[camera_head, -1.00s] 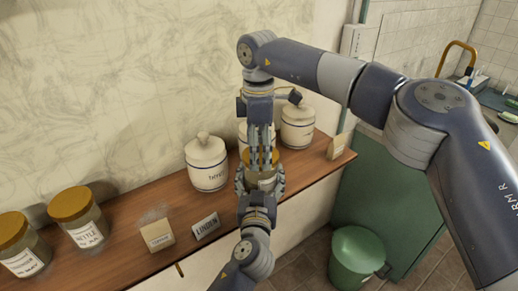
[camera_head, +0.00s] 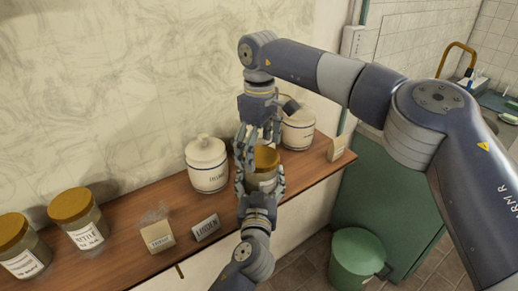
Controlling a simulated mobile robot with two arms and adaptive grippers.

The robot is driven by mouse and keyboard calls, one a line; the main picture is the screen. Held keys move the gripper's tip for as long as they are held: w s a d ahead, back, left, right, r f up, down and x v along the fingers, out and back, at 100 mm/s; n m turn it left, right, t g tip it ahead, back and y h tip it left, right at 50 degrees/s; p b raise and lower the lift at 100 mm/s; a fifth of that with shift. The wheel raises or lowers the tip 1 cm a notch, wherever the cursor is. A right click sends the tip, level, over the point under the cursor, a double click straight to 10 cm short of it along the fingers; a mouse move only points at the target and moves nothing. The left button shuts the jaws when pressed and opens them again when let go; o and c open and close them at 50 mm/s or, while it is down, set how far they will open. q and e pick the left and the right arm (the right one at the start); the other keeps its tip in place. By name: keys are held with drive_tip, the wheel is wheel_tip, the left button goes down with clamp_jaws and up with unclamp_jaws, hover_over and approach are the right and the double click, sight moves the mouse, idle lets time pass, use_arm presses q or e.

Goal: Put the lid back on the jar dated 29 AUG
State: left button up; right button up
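A glass jar (camera_head: 262,181) with a brown lid (camera_head: 266,157) stands at the shelf's middle. The lid appears to sit on the jar's top; any date on its label is not readable. My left gripper (camera_head: 261,186) has its fingers on both sides of the jar body and appears shut on it. My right gripper (camera_head: 259,148) points down from above, its fingers spread at and just above the lid, with nothing held between them. The fingers hide part of the jar and lid.
A white canister (camera_head: 207,167) stands left of the jar, another (camera_head: 298,130) right of it. Two brown-lidded jars (camera_head: 80,220) (camera_head: 20,250) are at far left. A LINDEN card (camera_head: 206,228) and a small packet (camera_head: 158,236) lie between. A green bin (camera_head: 356,258) stands below right.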

drive_tip(key=shift+r, duration=2.2)
drive_tip(key=shift+c, duration=0.4)
